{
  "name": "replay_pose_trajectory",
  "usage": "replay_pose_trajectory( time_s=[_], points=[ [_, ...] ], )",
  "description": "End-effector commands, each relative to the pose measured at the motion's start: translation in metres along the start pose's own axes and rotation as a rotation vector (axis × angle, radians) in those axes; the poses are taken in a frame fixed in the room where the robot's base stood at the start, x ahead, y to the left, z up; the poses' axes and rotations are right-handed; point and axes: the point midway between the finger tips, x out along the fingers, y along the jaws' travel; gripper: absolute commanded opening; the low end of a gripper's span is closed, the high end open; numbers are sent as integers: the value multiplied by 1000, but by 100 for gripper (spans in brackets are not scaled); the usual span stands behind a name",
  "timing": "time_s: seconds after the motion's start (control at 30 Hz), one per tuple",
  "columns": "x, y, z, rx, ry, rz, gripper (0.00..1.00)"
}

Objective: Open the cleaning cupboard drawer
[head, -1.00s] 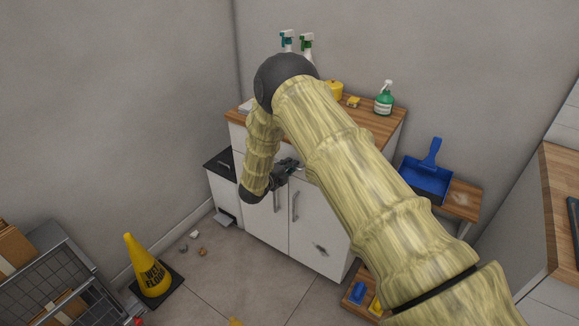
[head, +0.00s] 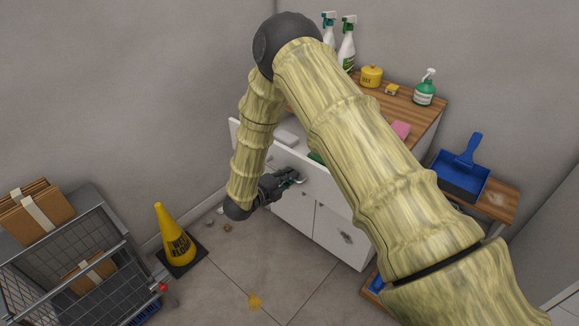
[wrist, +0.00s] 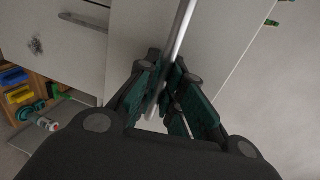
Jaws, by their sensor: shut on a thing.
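The white cleaning cupboard (head: 335,228) with a wooden top stands against the wall in the head view. Its drawer (head: 252,140) is pulled out, and a white item (head: 286,137) and something green (head: 314,157) show inside, behind the drawer front. My gripper (head: 293,179) is shut on the drawer's metal handle (head: 299,181). In the wrist view the silver handle bar (wrist: 181,38) runs between the dark green finger pads (wrist: 172,100). My arm hides the right part of the drawer.
Spray bottles (head: 347,44), a yellow pot (head: 371,76) and a green bottle (head: 425,88) stand on the cupboard top. A yellow wet-floor cone (head: 175,236) and a wire trolley (head: 75,265) stand at the left. A blue dustpan (head: 463,172) is at the right.

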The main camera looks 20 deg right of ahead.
Motion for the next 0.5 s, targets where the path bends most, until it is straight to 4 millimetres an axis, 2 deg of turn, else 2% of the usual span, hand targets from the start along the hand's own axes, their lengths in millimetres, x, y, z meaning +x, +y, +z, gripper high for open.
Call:
replay_pose_trajectory(
  time_s=[0.1, 0.3, 0.5],
  points=[
    [-20, 5, -5, 2, 7, 1, 0],
    [-47, 10, -6, 2, 11, 0, 0],
    [-60, 13, -6, 3, 12, 1, 0]
  ],
)
